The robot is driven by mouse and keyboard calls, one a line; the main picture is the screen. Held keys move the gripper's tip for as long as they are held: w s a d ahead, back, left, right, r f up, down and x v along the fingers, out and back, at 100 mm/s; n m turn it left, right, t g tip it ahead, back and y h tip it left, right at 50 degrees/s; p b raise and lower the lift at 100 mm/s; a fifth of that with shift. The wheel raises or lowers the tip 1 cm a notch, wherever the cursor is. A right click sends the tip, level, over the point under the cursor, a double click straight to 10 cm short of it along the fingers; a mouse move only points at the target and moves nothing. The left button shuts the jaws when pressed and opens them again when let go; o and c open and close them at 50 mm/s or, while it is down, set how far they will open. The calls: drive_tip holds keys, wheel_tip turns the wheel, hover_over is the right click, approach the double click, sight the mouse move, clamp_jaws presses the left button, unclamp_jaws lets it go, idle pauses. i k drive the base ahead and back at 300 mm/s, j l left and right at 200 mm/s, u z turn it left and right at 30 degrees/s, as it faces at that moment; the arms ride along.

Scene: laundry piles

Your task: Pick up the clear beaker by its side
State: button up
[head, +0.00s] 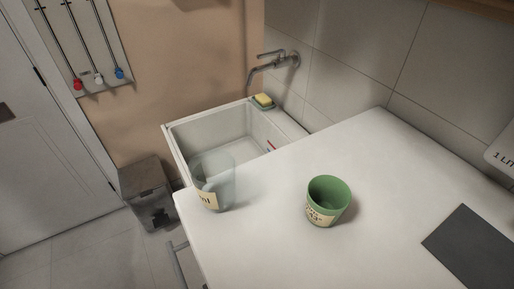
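The clear beaker (216,177) stands upright on the white counter (270,240), close to its left corner by the sink. It is see-through and has a pale yellow label with dark print low on its front left side. A green beaker (327,200) with a similar label stands upright to its right, with a clear gap of counter between them. My gripper is not in view.
A white sink (183,143) lies behind the counter, with a wall tap (272,63) and a yellow sponge (262,99) on its rim. A dark grey mat (475,247) lies at the right. A bin (147,190) stands on the floor at left.

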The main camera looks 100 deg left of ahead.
sight(213, 171)
drive_tip(key=k+l+u, duration=0.15)
drive_tip(key=u, duration=1.75)
